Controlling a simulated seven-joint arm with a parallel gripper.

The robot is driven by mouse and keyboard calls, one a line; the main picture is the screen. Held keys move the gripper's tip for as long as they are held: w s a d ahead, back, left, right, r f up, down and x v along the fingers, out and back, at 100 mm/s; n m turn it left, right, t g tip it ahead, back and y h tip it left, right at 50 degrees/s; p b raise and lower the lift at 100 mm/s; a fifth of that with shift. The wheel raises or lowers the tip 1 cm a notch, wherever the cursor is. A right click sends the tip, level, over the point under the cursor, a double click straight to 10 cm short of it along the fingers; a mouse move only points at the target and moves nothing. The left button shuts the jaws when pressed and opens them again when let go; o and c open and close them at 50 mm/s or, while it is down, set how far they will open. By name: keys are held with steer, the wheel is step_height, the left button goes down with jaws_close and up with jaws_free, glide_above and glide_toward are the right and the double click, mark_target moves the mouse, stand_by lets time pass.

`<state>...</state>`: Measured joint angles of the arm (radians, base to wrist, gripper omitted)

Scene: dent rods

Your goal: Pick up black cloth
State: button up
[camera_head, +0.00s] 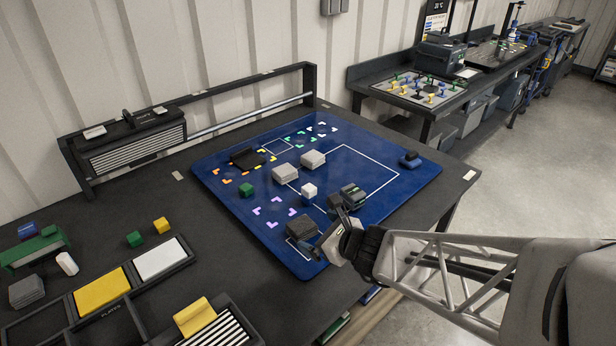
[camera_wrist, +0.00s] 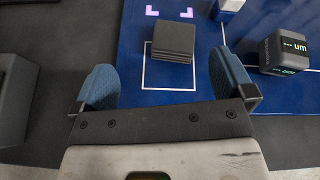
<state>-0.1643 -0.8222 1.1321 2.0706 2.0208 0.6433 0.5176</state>
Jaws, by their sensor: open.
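A dark folded stack of square layers, which looks like the black cloth (camera_head: 302,226), lies on the blue mat near its front edge. In the wrist view the cloth (camera_wrist: 173,42) lies partly over a white outlined square, ahead of my fingers. My gripper (camera_head: 326,237) is just in front and to the right of it, low over the mat. In the wrist view my gripper (camera_wrist: 168,84) has its two blue fingertips wide apart, with nothing between them. The cloth is beyond the fingertips, apart from them.
A dark device with a lit display (camera_wrist: 284,52) stands right of the cloth. On the blue mat (camera_head: 375,160) are grey blocks (camera_head: 285,172), a white cube (camera_head: 309,190), a green cube (camera_head: 246,190) and a black tray (camera_head: 247,158). Compartment trays (camera_head: 120,283) stand at left.

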mark_target(307, 231)
steer(key=shift+w+d+f+m+t+h, duration=0.15)
steer(key=shift+w+f+m+t, duration=0.15)
steer(key=shift+f+m, duration=0.4)
steer(key=shift+w+f+m+t+h, duration=0.15)
steer(key=shift+w+f+m, duration=0.1)
steer(key=shift+f+m, duration=0.45)
steer(key=shift+w+d+f+m+t+h, duration=0.1)
steer(key=shift+w+f+m+t, duration=0.2)
steer(key=shift+f+m, duration=0.35)
steer(key=shift+x, duration=1.3)
steer(key=shift+f, duration=0.1)
steer(key=shift+x, duration=2.6)
steer(key=shift+s, duration=0.1)
steer(key=c, duration=0.9)
